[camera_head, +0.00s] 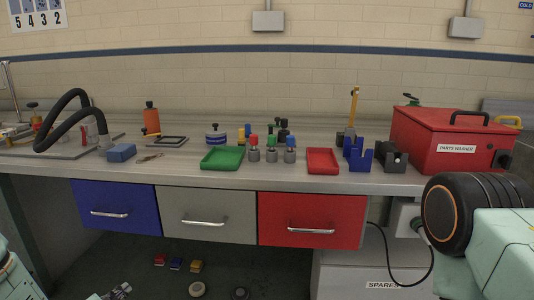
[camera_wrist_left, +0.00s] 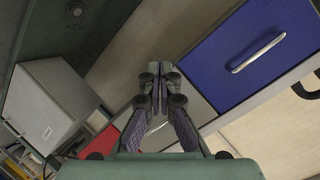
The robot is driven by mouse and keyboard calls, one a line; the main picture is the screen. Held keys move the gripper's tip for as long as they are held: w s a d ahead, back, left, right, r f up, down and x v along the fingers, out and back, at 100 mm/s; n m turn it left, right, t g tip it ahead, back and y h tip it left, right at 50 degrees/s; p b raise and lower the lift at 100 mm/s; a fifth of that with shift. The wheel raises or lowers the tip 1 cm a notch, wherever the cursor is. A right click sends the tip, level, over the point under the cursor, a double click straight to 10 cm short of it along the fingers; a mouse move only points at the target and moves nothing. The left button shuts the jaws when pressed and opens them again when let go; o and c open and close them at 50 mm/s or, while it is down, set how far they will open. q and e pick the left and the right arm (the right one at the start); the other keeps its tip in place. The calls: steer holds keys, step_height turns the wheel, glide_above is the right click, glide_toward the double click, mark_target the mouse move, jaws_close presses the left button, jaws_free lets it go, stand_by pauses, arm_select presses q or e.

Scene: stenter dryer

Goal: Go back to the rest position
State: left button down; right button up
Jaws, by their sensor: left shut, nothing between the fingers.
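My left gripper (camera_head: 119,292) shows at the bottom edge of the head view, low in front of the bench and below the drawers. In the left wrist view its two fingers (camera_wrist_left: 159,75) are together, with nothing between them. A mint-green part of my right arm with a dark round joint fills the lower right of the head view. My right gripper is not in view.
A steel bench (camera_head: 180,178) holds a green tray (camera_head: 222,158), a red tray (camera_head: 322,161), several colour-topped bottles and a red parts washer (camera_head: 450,135). Below are blue (camera_head: 118,206), grey (camera_head: 208,214) and red (camera_head: 312,219) drawers, all shut. Small blocks (camera_head: 176,264) lie underneath.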

arm_select(q)
steer(key=s+d+f+n+g, duration=0.4)
steer(key=s+d+f, duration=0.1)
steer(key=s, duration=0.4)
steer(key=s+d+f+n+g, duration=0.4)
steer(key=s+d, duration=0.1)
steer(key=s, duration=0.4)
steer(key=s+d+g+p, duration=0.1)
steer(key=s+d+g, duration=0.1)
steer(key=s, duration=0.8)
steer(key=s+d+r+n+g+p, duration=0.1)
steer(key=s+d+g, duration=0.1)
steer(key=s, duration=0.8)
steer(key=shift+d+r+n+g, duration=0.2)
steer(key=shift+r+n+g, duration=0.1)
steer(key=shift+g, duration=0.6)
